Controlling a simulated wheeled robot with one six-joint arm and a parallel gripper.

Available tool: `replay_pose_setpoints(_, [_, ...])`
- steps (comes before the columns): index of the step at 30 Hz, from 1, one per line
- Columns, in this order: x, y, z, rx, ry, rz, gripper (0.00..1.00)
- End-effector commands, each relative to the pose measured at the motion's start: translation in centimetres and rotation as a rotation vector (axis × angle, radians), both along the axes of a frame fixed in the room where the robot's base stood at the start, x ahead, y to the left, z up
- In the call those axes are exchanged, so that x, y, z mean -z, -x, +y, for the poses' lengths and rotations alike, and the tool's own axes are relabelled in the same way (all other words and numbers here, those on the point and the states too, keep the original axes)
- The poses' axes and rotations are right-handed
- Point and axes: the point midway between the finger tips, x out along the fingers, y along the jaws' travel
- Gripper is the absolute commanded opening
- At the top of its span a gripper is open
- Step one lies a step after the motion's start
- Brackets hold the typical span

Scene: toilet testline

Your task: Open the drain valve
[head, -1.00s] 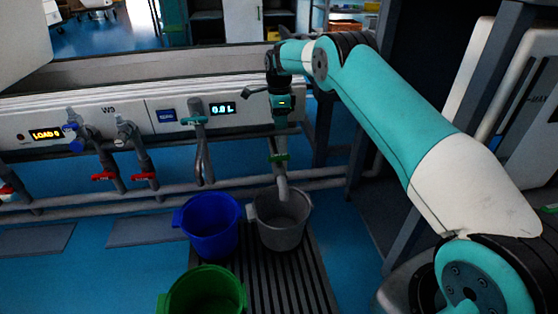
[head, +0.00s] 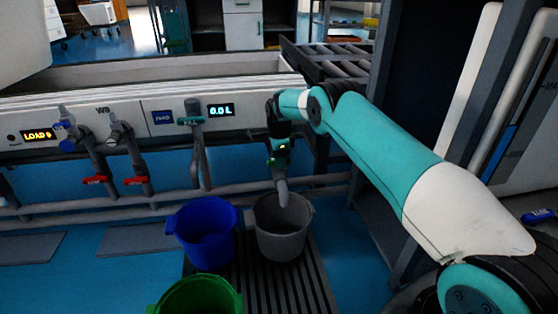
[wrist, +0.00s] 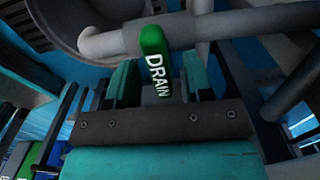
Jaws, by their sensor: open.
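The green drain valve handle (wrist: 155,62), lettered DRAIN, stands in the middle of the wrist view, joined to a grey pipe (wrist: 205,32). My gripper (wrist: 159,72) is open, with one teal finger on each side of the handle. I cannot tell whether either finger touches it. In the head view my gripper (head: 280,161) points down just above the drain spout (head: 282,190), and the arm hides most of the valve. The spout's end hangs over the grey bucket (head: 283,240).
A blue bucket (head: 206,238) and a green bucket (head: 197,298) stand beside the grey one, near the floor grate (head: 262,285). A fill tap (head: 195,122) is left of my gripper, by a display reading 0.0 L (head: 221,110). Two red-handled valves (head: 95,180) are further left.

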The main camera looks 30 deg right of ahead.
Motion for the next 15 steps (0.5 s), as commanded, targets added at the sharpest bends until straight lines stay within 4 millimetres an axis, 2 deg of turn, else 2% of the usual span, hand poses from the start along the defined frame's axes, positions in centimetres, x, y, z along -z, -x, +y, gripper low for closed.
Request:
replay_pose_setpoints(2, [-0.03,0.00,0.00,0.000,0.000,0.000,0.47])
replay_pose_setpoints(3, [-0.03,0.00,0.00,0.000,0.000,0.000,0.42])
replay_pose_setpoints(9, [-0.04,0.01,0.00,0.000,0.000,0.000,0.00])
replay_pose_setpoints(15, [-0.08,0.01,0.00,-0.007,0.000,0.001,0.00])
